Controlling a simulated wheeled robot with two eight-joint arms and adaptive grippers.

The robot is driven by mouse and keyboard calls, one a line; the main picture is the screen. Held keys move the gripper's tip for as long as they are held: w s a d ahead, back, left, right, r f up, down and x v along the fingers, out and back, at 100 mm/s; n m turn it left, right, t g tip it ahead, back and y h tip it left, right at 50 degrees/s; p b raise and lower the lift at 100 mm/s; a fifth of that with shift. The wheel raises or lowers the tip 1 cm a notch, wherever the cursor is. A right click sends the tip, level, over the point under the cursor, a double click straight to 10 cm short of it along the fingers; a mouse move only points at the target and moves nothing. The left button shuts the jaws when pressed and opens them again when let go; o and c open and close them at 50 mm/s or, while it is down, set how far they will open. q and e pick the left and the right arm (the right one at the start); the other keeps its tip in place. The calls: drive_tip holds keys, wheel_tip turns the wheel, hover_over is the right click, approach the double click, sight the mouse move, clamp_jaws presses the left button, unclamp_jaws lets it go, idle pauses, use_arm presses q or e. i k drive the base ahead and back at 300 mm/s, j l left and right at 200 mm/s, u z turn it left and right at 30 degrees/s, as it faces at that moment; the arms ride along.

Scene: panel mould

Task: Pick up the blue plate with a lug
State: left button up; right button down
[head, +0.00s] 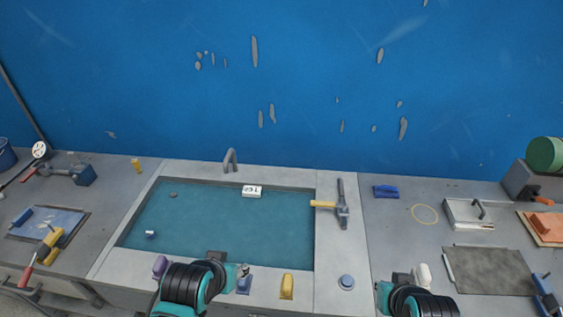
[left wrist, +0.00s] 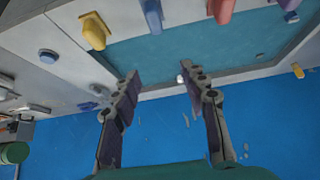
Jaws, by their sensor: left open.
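A small blue plate with a raised part (head: 386,191) lies on the right counter near the blue wall; I take it for the plate with a lug, but its shape is small to read. A blue piece there also shows in the left wrist view (left wrist: 88,106). Another blue piece (head: 244,284) stands at the basin's front edge beside my left gripper (head: 238,272). In the left wrist view my left gripper (left wrist: 160,75) is open, with nothing between its fingers. My right gripper (head: 405,280) is at the lower right; its fingers cannot be made out.
A teal-bottomed basin (head: 215,225) fills the middle, holding a white labelled block (head: 252,191). A hammer (head: 342,205) lies on its right rim. A handled grey plate (head: 468,213) and a dark mat (head: 490,271) are right.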

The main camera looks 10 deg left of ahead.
sight(33, 223)
drive_tip(key=u, duration=2.15)
drive_tip(key=z, duration=0.55)
drive_tip(key=i+j+z, duration=0.3)
drive_tip(key=j+z, duration=0.35)
drive_tip(key=i+j+z, duration=0.15)
drive_tip(key=j+z, duration=0.15)
drive_tip(key=i+j+z, duration=0.1)
drive_tip(key=j, duration=0.55)
drive_tip(key=i+j, duration=0.15)
drive_tip(key=j, duration=0.5)
drive_tip(key=i+j+z, duration=0.15)
drive_tip(key=j, duration=1.2)
drive_tip(key=i+j, duration=0.1)
drive_tip(key=i, duration=0.35)
drive_tip(key=i+z, duration=0.05)
